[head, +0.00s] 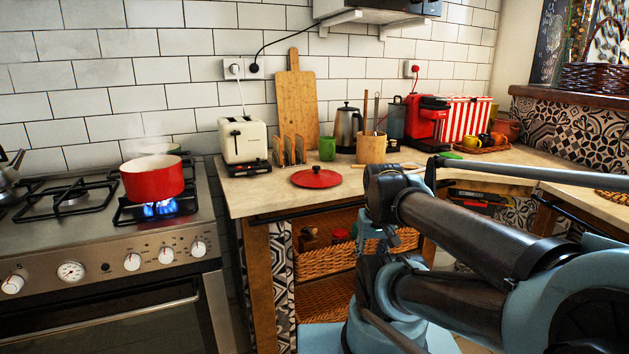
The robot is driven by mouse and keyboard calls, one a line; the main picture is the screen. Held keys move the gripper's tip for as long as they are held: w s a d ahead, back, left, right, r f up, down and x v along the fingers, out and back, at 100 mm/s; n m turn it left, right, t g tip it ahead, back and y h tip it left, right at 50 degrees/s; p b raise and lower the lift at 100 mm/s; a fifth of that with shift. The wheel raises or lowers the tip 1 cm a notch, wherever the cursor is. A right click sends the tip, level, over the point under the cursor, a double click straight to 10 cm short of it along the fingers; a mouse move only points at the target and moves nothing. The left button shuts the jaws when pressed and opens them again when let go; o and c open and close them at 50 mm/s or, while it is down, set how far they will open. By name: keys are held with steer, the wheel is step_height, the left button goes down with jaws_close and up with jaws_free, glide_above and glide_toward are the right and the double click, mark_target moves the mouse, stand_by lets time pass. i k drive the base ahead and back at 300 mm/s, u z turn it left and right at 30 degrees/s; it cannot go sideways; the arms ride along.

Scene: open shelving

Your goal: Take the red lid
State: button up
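The red lid (316,178) lies flat on the pale countertop (262,197), near its front edge, with its dark knob facing up. Nothing covers it. My arm, blue and black, is folded at the right and comes in front of the counter. My gripper (392,238) seems to be the small dark part by the folded links, below and to the right of the lid and apart from it. Its fingers are too small and dark to tell whether they are open.
A red pot (152,180) stands over a lit blue flame on the stove (60,238). Behind the lid are a toaster (243,141), a wooden rack (290,150), a green mug (327,148) and a utensil holder (371,149). Wicker baskets (325,263) sit below the counter.

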mark_target(316, 177)
steer(key=z, duration=0.75)
steer(key=k, duration=1.45)
steer(key=u, duration=0.3)
steer(key=i, duration=1)
